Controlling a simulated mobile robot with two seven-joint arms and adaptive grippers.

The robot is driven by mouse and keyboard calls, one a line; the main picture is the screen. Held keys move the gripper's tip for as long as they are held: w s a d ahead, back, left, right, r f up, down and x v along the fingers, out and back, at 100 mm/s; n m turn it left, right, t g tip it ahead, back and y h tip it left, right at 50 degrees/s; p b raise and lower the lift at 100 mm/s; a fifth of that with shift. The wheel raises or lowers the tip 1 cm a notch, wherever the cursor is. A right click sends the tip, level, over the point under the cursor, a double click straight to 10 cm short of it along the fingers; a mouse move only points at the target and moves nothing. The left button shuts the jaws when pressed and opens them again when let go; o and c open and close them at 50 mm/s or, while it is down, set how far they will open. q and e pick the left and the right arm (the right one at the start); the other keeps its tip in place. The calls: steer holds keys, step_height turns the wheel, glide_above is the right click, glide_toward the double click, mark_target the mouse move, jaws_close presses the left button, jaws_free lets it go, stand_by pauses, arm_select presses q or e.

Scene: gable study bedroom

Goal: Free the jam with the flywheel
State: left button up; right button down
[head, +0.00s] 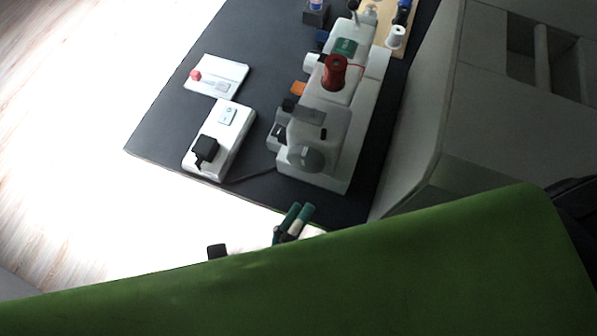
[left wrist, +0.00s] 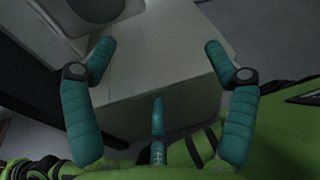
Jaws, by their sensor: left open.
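A white sewing machine (head: 349,139) stands on a dark table. A grey round knob-like part, which looks like the flywheel (head: 305,158), is at its near end. In the left wrist view a grey round part (left wrist: 96,8) shows at the top left, cut off by the edge, beside the machine's pale body (left wrist: 165,50). My left gripper (head: 294,221) has teal fingers and is just off the table's near edge, apart from the flywheel. In the left wrist view its fingers (left wrist: 160,82) are spread with nothing between them. My right gripper is out of view.
A white pedal-like unit (head: 230,142) with a black knob and a white plate (head: 228,72) with a red button lie left of the machine. A red spool (head: 334,72) sits on top. The dark table (head: 165,122) is clear at its left corner. A pale cabinet (head: 480,130) stands on the right.

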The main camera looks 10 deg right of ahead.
mark_target(302, 164)
arm_select(q)
steer(key=w+a+f+m+y+b, duration=0.3)
steer(key=w+a+f+m+y, duration=0.1)
steer(key=m, duration=0.7)
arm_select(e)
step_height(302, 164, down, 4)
arm_select(q)
steer(key=shift+t, duration=0.4)
steer(key=p+x, duration=0.1)
steer(key=x, duration=0.1)
steer(key=p+x, duration=0.4)
steer(key=shift+w+d+r, duration=0.15)
steer(key=shift+d+r, duration=0.15)
steer(key=shift+r, duration=0.1)
steer(key=shift+w+d+f, duration=0.25)
steer(key=shift+w+d, duration=0.05)
steer(key=shift+w, duration=0.15)
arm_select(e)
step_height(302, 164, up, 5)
arm_select(q)
steer(key=shift+r, duration=0.1)
steer(key=c, duration=1.1)
